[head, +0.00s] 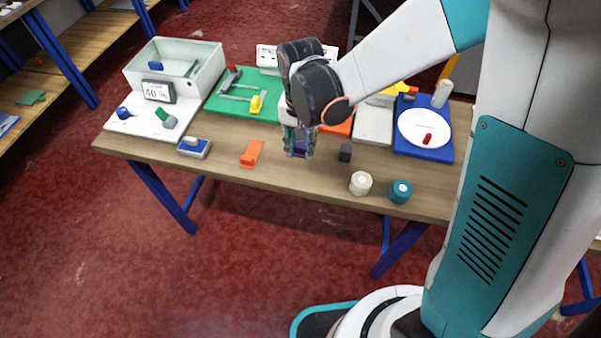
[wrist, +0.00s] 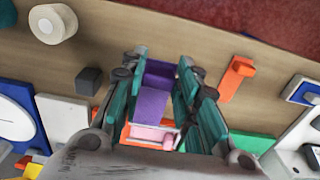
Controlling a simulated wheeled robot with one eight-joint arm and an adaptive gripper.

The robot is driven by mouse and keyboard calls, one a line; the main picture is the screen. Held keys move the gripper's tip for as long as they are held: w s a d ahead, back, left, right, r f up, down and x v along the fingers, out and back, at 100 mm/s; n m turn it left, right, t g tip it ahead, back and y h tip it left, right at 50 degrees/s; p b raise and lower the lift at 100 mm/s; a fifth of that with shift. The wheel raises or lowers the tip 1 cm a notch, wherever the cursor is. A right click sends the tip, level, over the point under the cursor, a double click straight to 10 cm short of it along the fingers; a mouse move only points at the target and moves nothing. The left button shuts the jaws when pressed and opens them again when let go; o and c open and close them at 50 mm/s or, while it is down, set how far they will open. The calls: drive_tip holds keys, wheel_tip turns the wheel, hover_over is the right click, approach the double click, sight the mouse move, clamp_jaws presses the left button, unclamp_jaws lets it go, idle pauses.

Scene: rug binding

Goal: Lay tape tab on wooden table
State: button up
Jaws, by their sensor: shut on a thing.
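My gripper (head: 298,152) is over the middle of the wooden table (head: 225,171), pointing down. In the wrist view its teal fingers (wrist: 160,82) are shut on a purple block-like piece (wrist: 153,104), which looks like the tape tab. In the head view the purple piece (head: 300,147) shows only in part between the fingers. Bare wood of the table also shows beyond the fingertips in the wrist view (wrist: 165,32). I cannot tell how large the gap is between the piece and the table.
An orange piece (head: 251,154) lies left of my gripper and a dark cube (head: 345,152) right of it. Tape rolls, one white (head: 361,183) and one teal (head: 400,191), stand near the front edge. A blue-white pad (head: 194,148) is farther left. Bare wood lies between.

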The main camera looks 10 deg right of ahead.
drive_tip(key=shift+f+b, duration=2.7)
drive_tip(key=shift+f, duration=1.95)
drive_tip(key=shift+f, duration=0.15)
drive_tip(key=o, duration=0.9)
wheel_tip(320, 180, up, 12)
drive_tip(key=p, duration=0.4)
drive_tip(key=shift+r, duration=0.2)
